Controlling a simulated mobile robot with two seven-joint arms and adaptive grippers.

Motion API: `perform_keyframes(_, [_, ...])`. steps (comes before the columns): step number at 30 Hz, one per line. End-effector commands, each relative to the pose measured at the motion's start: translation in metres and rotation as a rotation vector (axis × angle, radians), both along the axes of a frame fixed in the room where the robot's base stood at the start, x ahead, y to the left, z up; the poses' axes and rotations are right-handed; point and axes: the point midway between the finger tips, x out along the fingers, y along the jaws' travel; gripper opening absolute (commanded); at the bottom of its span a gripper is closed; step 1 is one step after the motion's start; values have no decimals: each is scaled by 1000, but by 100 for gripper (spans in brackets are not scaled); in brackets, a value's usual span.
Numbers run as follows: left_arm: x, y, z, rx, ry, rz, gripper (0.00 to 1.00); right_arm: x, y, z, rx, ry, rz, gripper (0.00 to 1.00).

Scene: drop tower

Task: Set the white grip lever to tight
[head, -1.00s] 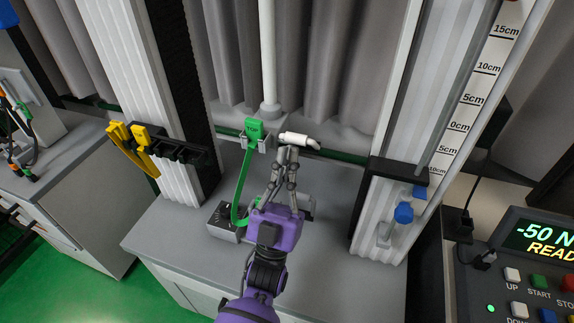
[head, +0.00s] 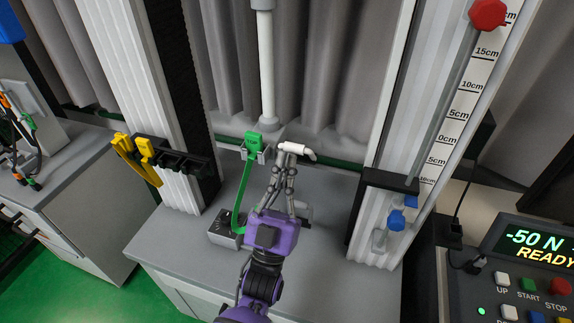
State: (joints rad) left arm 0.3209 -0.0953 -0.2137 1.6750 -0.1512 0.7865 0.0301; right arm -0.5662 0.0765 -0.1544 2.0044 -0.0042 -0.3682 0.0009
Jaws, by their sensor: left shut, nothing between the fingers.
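The white grip lever (head: 297,149) lies nearly level, its right end slightly lower, at the back of the grey bench below the white vertical rod. My left gripper (head: 283,163), on a purple wrist, reaches up from the bottom of the picture. Its fingers are shut and empty, with the tips at or just below the lever's left part. I cannot tell whether they touch it. The fingers hide part of the lever's mount. My right gripper is not in view.
A green connector (head: 253,141) with a green strap stands just left of the lever, the strap running down to a grey box (head: 224,232). A black rack (head: 175,156) with yellow clips is on the left column. A control panel (head: 530,270) reads -50 N, READY at right.

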Motion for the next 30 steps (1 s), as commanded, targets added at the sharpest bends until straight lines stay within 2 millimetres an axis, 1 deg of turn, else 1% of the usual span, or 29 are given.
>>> perform_keyframes(1, [1,0,6,1,-5,-1,0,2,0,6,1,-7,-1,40])
perform_keyframes(6, [5,-2,14,-1,-7,-1,0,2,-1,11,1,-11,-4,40])
perform_keyframes(18, [21,-7,29,-1,-3,0,0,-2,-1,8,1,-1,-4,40])
perform_keyframes(30, [30,-10,36,-1,-2,-1,0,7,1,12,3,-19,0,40])
